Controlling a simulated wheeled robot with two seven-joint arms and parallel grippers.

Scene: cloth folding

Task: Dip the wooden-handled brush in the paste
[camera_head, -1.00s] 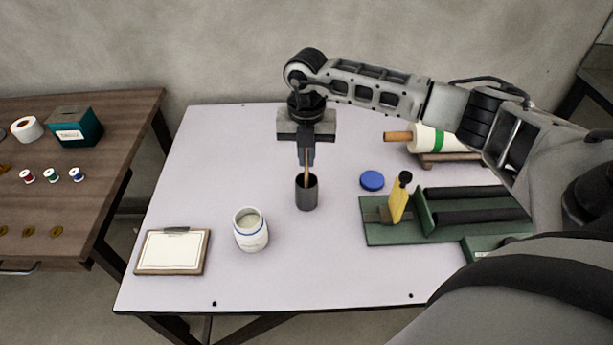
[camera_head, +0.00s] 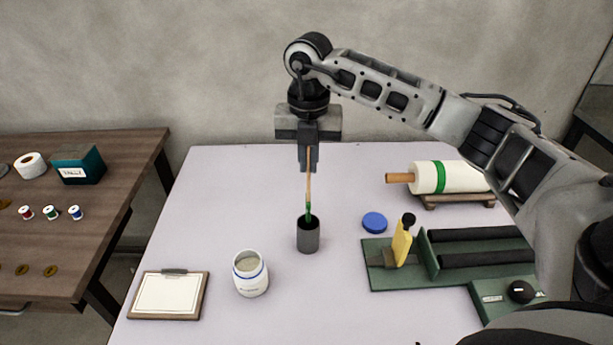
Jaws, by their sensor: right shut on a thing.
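My right gripper (camera_head: 308,160) is shut on the wooden handle of the brush (camera_head: 308,190), which hangs upright. The brush has a green part low down, and its lower end is at or just inside the mouth of the dark grey cup (camera_head: 308,238); the bristles are hidden or too small to tell. The white jar (camera_head: 251,280) with a blue band stands open to the left and nearer, with pale beige paste (camera_head: 248,262) inside. A blue lid (camera_head: 375,222) lies to the right of the cup. My left gripper is not in view.
A clipboard (camera_head: 168,296) lies left of the jar. A green fixture (camera_head: 455,258) with a yellow-handled tool (camera_head: 402,243) and a white roll (camera_head: 440,177) on a stand are at the right. A wooden side table (camera_head: 100,245) stands at the left. The table between clipboard and back edge is clear.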

